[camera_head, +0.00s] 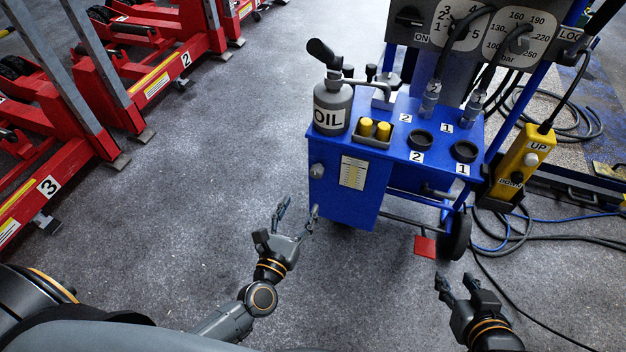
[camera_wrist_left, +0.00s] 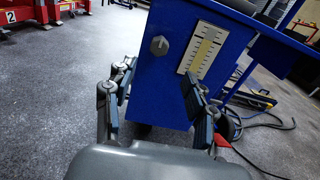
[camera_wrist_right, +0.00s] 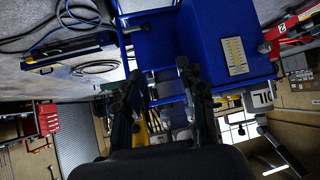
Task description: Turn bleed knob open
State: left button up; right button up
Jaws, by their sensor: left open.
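A small round grey knob (camera_head: 317,171), which I take for the bleed knob, sits on the side of the blue cabinet (camera_head: 340,200). In the left wrist view the knob (camera_wrist_left: 159,45) shows a line across its face; its turn position is hard to read. My left gripper (camera_head: 298,208) is open and empty, below the knob and apart from it in the head view. In the left wrist view its fingers (camera_wrist_left: 158,92) stand apart, with the knob above and between them. My right gripper (camera_head: 456,284) is open and empty, low at the right, near the trolley wheel.
A yellow UP/DOWN pendant (camera_head: 524,160) hangs at the right. Hoses lie on the floor there. Red jacks (camera_head: 150,80) stand at the left. Floor left of the cabinet is clear.

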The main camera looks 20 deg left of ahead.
aim_at(315, 175)
pick_arm(q)
jog(key=w, duration=0.9)
jog(key=shift+w+d, duration=0.15)
jog(key=shift+w, duration=0.45)
pick_arm(e)
jog(key=shift+w+a+r+t, duration=0.3)
jog(key=shift+w+r+t, duration=0.4)
jog(key=shift+w, duration=0.05)
pick_arm(q)
grip_shut()
